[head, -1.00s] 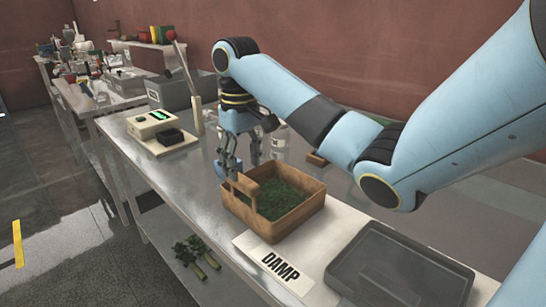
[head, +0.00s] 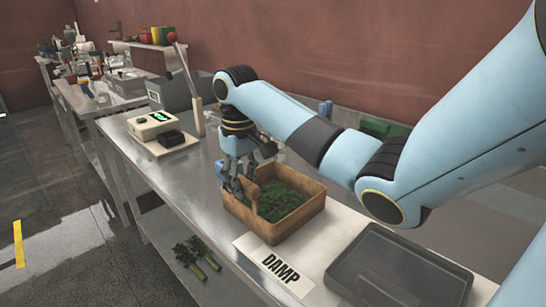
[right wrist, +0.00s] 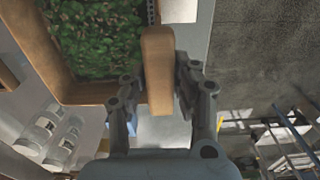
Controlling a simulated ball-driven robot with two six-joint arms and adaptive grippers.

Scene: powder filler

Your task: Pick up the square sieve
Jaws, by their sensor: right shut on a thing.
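The square sieve (head: 288,224) is a wooden-walled box with dark green leafy matter in it. It stands on the metal bench just behind the DAMP label. Its wooden handle or grip piece (right wrist: 158,70) shows between the fingers in the right wrist view. My right gripper (head: 240,185) is at the sieve's left side, shut on that wooden piece; its fingers show in the right wrist view (right wrist: 160,95) on both sides of it. The gripper hides part of the sieve's left corner in the head view. My left gripper is not in view.
A white DAMP card (head: 275,268) lies in front of the sieve, with a grey tray (head: 400,270) at its right. Clear jars (right wrist: 55,135) stand beside the sieve. Green leafy stalks (head: 197,257) lie on the lower shelf.

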